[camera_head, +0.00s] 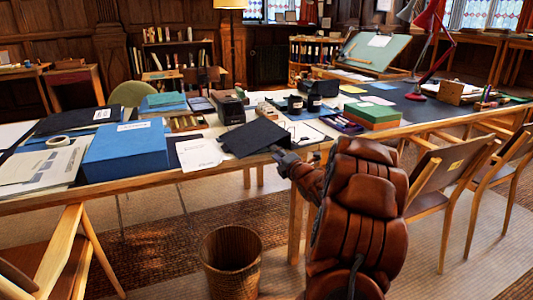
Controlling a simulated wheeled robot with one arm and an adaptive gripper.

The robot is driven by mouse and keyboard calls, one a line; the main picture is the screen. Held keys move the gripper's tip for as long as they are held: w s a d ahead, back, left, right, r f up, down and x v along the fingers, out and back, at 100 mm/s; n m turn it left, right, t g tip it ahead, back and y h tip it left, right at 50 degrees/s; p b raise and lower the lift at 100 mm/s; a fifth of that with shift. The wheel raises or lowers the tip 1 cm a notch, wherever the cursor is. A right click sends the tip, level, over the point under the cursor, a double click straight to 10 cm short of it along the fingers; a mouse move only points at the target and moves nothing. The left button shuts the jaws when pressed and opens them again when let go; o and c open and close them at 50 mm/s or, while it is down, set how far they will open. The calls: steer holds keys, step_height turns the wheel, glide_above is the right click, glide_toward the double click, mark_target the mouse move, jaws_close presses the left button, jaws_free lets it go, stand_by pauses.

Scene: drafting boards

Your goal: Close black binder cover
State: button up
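The black binder (253,138) lies near the front edge of the long table, in the middle of the picture. Its dark cover looks tilted, with its right side raised. White paper with a thin dark wire-like shape (304,132) shows just right of it. My gripper (279,153) is at the cover's lower right edge, close to it or touching; I cannot tell which. The fingers are small and dark here, so their opening does not show. My brown arm comes in from the lower right.
A blue box (127,150) and white sheets (199,153) lie left of the binder. Dark containers (295,104), a purple tray (341,123) and a green box (372,115) stand behind and right. A wicker basket (231,262) and wooden chairs (448,172) stand on the floor.

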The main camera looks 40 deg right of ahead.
mark_target(266, 145)
steer(key=shift+x, duration=3.85)
jaws_close()
